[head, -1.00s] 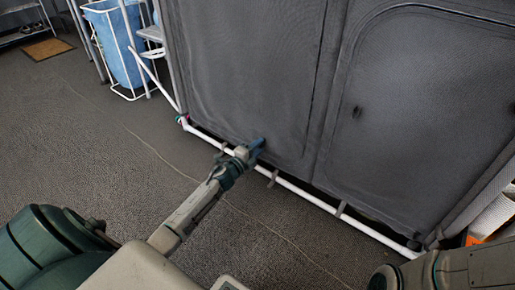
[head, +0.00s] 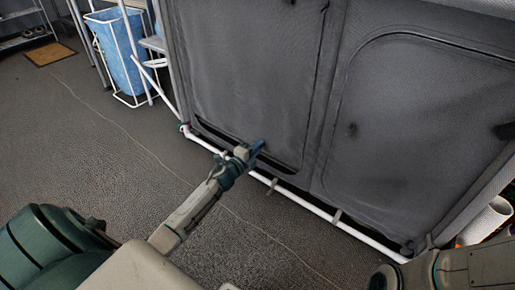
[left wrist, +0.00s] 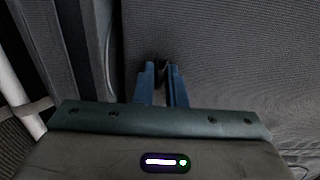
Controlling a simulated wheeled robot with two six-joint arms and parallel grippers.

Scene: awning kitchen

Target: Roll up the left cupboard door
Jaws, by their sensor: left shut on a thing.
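The left cupboard door (head: 250,70) is a dark grey fabric panel, hanging almost fully down. A dark gap (head: 215,133) shows along its bottom edge. My left gripper (head: 259,146) is at the lower part of this door, near its bottom edge. In the left wrist view its blue fingers (left wrist: 162,72) are shut on a small dark tab (left wrist: 161,66) against the door fabric. The tab is mostly hidden between the fingertips. My right arm shows at the lower right of the head view, but its gripper does not.
The closed right cupboard door (head: 425,120) has a small dark tab (head: 352,130). A white pole (head: 300,204) runs along the cupboard's base. A white rack with a blue bag (head: 122,55) stands at the upper left. White rolls (head: 485,220) lie at the right. The grey floor in front is clear.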

